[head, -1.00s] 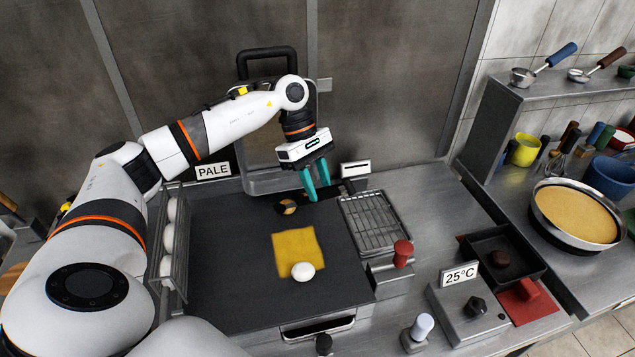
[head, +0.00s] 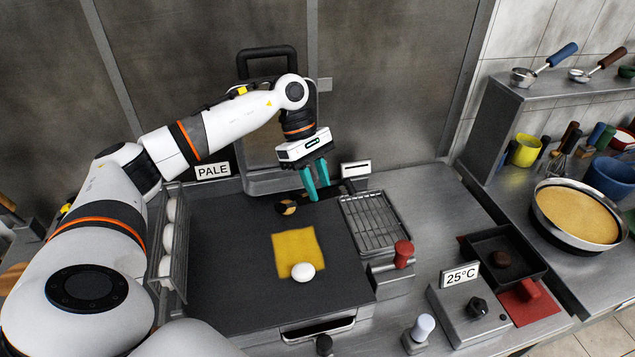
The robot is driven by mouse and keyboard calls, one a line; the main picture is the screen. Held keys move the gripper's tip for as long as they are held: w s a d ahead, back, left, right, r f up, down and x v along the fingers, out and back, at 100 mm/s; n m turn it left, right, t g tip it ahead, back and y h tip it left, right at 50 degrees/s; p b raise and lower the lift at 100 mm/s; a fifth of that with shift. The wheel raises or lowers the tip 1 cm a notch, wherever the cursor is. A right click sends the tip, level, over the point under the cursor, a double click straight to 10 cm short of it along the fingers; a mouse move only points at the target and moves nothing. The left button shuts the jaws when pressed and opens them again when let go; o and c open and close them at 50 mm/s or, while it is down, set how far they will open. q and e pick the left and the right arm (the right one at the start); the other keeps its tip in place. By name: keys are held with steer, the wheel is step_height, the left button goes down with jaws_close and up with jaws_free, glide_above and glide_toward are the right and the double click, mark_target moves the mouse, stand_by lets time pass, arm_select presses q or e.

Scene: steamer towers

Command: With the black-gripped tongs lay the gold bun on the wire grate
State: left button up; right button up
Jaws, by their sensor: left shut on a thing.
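My left gripper (head: 316,193), with teal fingers, is shut over the back right of the dark plate. It is shut on the black-gripped tongs (head: 342,188), whose dark grip shows only in part by the fingers. A small gold-brown bun (head: 286,208) is at the tongs' dark end, left of my fingers, partly covered by something dark. I cannot tell whether it is clamped or touches the plate. The wire grate (head: 375,222) is bare and lies just right of my gripper. My right gripper is not in view.
A white bun (head: 303,272) sits at the front edge of a yellow square (head: 293,247) on the dark plate (head: 225,270). A red knob (head: 403,250) rises by the grate. A "25°C" box (head: 468,305) stands right.

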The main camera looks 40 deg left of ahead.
arm_select(q)
step_height(320, 180, up, 8)
steer(key=p, duration=0.4)
steer(key=shift+f, duration=0.2)
stand_by(0.4)
stand_by(1.3)
steer(key=w+d+f+b, duration=0.4)
steer(key=w+d+b, duration=0.1)
steer(key=w+d, duration=1.1)
steer(key=f+b, duration=0.1)
steer(key=f, duration=0.1)
steer(key=f+b, duration=0.1)
steer(key=f, duration=0.1)
steer(key=f+b, duration=0.1)
steer(key=f, duration=0.1)
steer(key=shift+s+d+b, duration=0.25)
steer(key=shift+d+b, duration=0.15)
